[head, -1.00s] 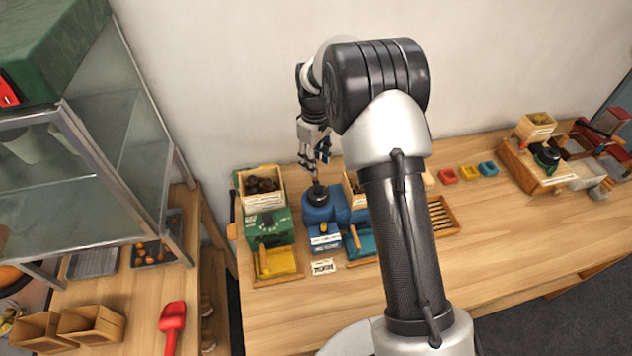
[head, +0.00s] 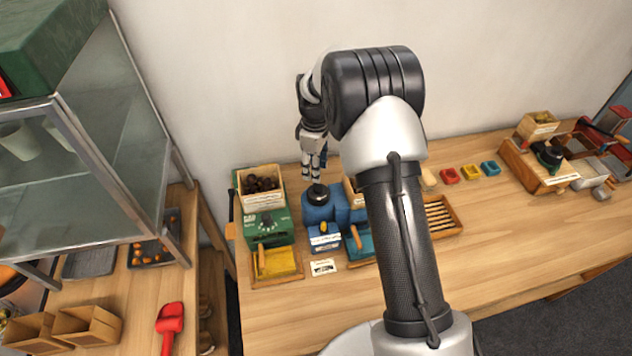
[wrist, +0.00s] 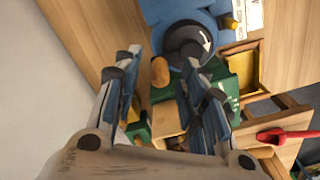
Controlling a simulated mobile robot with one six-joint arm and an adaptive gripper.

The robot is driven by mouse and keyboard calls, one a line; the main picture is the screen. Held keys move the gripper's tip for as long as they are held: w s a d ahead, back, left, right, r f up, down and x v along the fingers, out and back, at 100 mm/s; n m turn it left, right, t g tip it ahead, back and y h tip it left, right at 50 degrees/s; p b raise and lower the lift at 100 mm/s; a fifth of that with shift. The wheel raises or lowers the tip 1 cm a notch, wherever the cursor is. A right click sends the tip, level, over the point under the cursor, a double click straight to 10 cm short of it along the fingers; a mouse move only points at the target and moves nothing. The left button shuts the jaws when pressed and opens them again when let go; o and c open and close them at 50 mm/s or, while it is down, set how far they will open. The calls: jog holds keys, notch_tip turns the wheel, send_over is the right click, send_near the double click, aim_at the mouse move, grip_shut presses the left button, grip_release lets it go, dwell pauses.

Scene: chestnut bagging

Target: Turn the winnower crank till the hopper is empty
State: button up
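A blue machine (head: 322,211) with a black round crank hub (head: 317,196) stands on the table. In the wrist view the hub (wrist: 187,43) carries a white curved arrow, and a tan crank knob (wrist: 160,72) sits at its edge. My gripper (head: 314,176) points down just above the hub. In the wrist view my gripper (wrist: 158,68) is open, its fingers apart on either side of the knob; I cannot tell whether they touch it.
A green machine (head: 267,224) with a wooden box of chestnuts (head: 262,184) and a yellow tray (head: 276,262) stands close on the left. A slatted wooden tray (head: 438,216) lies right. Red, yellow and blue small dishes (head: 471,172) sit further right. The front table is clear.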

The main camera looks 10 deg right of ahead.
jog(key=shift+f, duration=0.15)
jog(key=shift+f+b, duration=0.6)
jog(key=shift+f, duration=0.3)
jog(key=shift+c, duration=0.4)
